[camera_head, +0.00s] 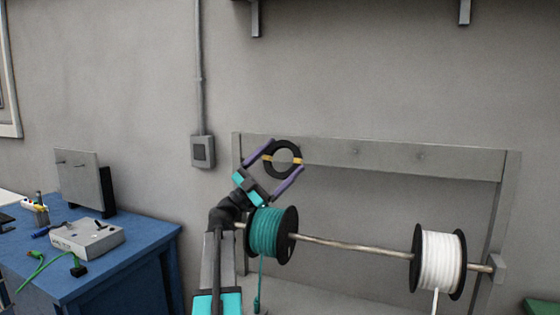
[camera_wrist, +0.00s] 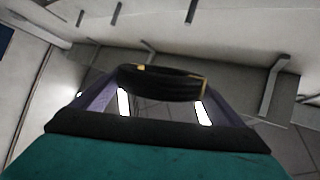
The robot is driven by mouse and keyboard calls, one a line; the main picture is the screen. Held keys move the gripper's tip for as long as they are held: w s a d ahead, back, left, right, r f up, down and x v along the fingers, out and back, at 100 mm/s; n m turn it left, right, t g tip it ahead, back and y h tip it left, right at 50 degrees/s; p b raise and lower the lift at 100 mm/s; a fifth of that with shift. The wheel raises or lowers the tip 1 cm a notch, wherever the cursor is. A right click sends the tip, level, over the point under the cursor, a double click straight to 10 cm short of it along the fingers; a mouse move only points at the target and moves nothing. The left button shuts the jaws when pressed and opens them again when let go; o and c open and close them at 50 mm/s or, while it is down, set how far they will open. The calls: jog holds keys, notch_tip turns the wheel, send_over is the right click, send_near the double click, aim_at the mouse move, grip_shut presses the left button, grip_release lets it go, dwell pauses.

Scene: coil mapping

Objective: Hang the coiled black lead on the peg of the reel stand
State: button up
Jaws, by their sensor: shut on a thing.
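The coiled black lead (camera_head: 283,145) is a ring with yellow bands, held in front of the upper left of the reel stand's grey top board (camera_head: 460,165). My gripper (camera_head: 287,154) is shut on it, its purple fingers on opposite sides of the ring. In the wrist view the coil (camera_wrist: 160,83) sits between the fingers (camera_wrist: 160,95). Any peg behind the coil is hidden.
A teal reel (camera_head: 265,232) and a white reel (camera_head: 440,260) sit on the stand's rod (camera_head: 345,244), below the board. A blue bench (camera_head: 130,262) at left carries a grey box (camera_head: 88,238), a green lead and an upright panel. A wall switch box (camera_head: 203,151) is left of the stand.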

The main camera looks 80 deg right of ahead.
jog(key=s+d+f+p, duration=0.1)
jog(key=s+d+p, duration=0.1)
jog(key=d+p, duration=0.5)
jog(key=d, duration=0.4)
jog(key=shift+s+d+p, duration=0.15)
jog(key=shift+d+p, duration=0.05)
jog(key=shift+p, duration=0.15)
dwell(1.4)
jog(key=shift+f+b, duration=0.2)
jog(key=shift+b, duration=0.4)
dwell(0.3)
jog(key=o, duration=0.9)
jog(key=shift+f, duration=0.1)
